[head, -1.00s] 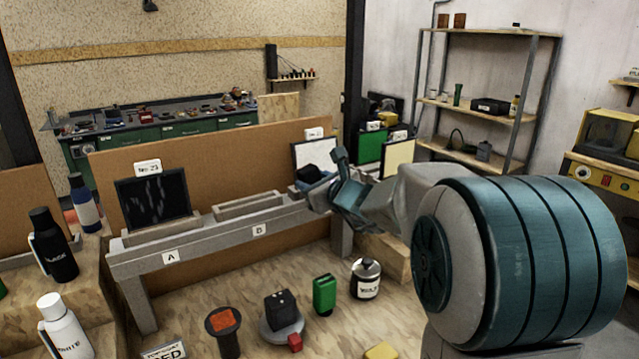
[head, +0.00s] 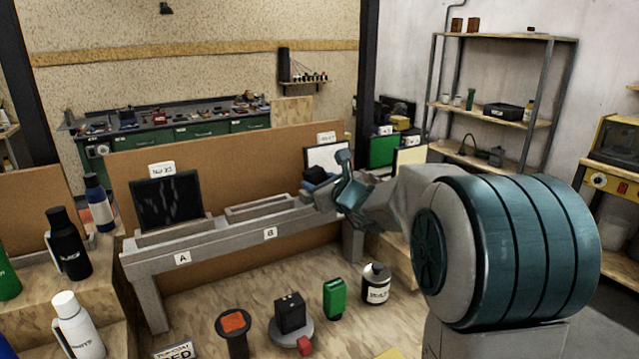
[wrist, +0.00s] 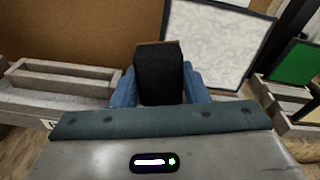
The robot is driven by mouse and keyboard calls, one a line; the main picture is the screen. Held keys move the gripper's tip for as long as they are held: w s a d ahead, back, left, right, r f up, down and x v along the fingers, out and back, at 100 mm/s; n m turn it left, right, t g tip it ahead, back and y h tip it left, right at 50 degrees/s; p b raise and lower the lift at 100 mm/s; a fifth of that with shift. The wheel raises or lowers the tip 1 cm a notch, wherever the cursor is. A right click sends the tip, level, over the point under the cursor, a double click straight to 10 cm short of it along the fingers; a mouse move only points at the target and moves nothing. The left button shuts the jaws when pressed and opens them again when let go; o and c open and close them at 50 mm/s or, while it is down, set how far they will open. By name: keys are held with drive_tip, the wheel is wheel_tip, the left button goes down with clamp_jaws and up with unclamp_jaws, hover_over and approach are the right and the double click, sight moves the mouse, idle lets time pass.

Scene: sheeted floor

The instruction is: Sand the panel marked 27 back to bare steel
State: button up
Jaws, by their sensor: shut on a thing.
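My gripper (head: 338,190) is shut on a black block (head: 316,174). In the wrist view the block (wrist: 160,75) stands between the two blue fingers, with a thin brown layer along its far edge. Just beyond it stands a pale grey, mottled panel with a dark frame (wrist: 215,45), also in the head view (head: 327,154). I cannot tell whether the block touches it. A dark panel with pale streaks (head: 168,203) stands at the left of the grey bench (head: 210,240). The number cards above the dark panel (head: 162,169) and pale panel (head: 326,138) are too blurred to read surely.
An empty slotted holder (head: 262,206) sits between the panels, above card B. A green panel (head: 383,151) and a cream panel (head: 409,156) stand right of my gripper.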

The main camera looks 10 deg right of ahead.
drive_tip(key=shift+b+x, duration=0.35)
drive_tip(key=shift+x, duration=0.6)
drive_tip(key=shift+d, duration=0.1)
drive_tip(key=shift+w+d+p, duration=0.25)
drive_tip(key=shift+w+d, duration=0.05)
drive_tip(key=shift+d, duration=0.6)
drive_tip(key=shift+w+d+p, duration=0.25)
drive_tip(key=shift+d, duration=0.65)
drive_tip(key=shift+w+b, duration=0.1)
drive_tip(key=shift+b, duration=0.2)
drive_tip(key=shift+a, duration=0.1)
drive_tip(key=shift+s+a+b, duration=0.2)
drive_tip(key=shift+a+b, duration=0.35)
drive_tip(key=shift+a, duration=0.1)
drive_tip(key=shift+s+a+b, duration=0.25)
drive_tip(key=shift+a+b, duration=0.25)
drive_tip(key=shift+a, duration=0.15)
drive_tip(key=shift+s+a+b, duration=0.2)
drive_tip(key=shift+a+b, duration=0.35)
drive_tip(key=shift+a, duration=0.05)
